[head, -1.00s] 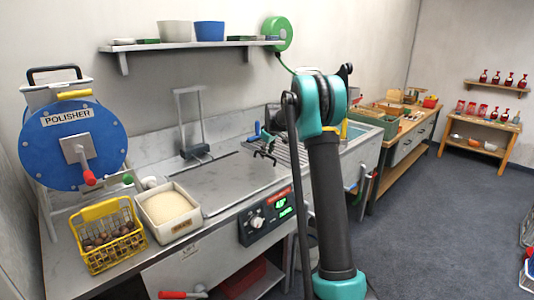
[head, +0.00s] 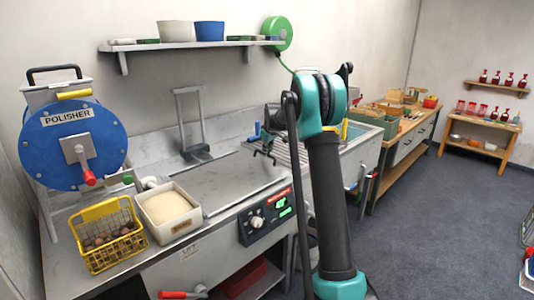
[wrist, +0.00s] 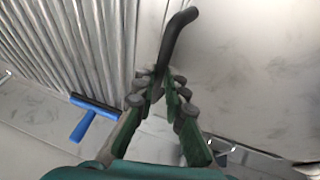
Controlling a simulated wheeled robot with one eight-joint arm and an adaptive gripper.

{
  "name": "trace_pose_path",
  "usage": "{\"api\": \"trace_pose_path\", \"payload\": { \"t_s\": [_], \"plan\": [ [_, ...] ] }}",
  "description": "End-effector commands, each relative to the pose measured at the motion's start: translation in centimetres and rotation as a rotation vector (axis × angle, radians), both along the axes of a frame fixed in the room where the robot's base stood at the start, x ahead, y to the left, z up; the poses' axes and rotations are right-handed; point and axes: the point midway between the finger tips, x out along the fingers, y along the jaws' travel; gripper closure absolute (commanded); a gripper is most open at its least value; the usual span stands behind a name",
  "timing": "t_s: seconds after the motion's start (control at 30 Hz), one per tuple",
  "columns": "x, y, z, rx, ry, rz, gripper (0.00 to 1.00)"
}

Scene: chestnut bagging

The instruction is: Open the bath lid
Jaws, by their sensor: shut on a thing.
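The bath lid (head: 225,185) is a flat grey metal plate set in the steel worktop. In the wrist view its pale metal surface (wrist: 245,65) fills the upper right. A bent black lid handle (wrist: 178,35) rises between the green-sided fingers of my gripper (wrist: 165,85), which is shut on it. In the head view my gripper (head: 265,153) is small and dark, at the right part of the lid and partly behind my own arm. The lid looks flat on the bath; any small gap under its edge cannot be made out.
A ribbed metal drainer (head: 290,150) lies right of the lid. A blue-handled tool (wrist: 85,120) lies beyond it. A white tub (head: 168,212), a yellow chestnut basket (head: 108,235) and the blue polisher (head: 72,145) stand left. A grey upright frame (head: 190,122) stands behind.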

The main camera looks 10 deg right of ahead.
Motion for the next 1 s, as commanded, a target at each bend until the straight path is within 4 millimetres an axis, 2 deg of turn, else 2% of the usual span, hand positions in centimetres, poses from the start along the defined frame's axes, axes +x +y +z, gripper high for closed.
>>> {"api": "trace_pose_path", "payload": {
  "t_s": [0.17, 0.27, 0.47, 0.7, 1.0],
  "plan": [
    [-0.3, 0.5, 2.3, -0.041, -0.03, 0.003, 1.0],
    [-0.7, 1.0, 4.7, -0.086, -0.062, 0.004, 1.0],
    [-2.1, 3.0, 11.2, -0.212, -0.156, 0.006, 1.0],
    [-5.1, 7.2, 19.7, -0.395, -0.291, 0.01, 1.0],
    [-10.2, 14.4, 28.3, -0.624, -0.46, 0.01, 1.0]
  ]
}}
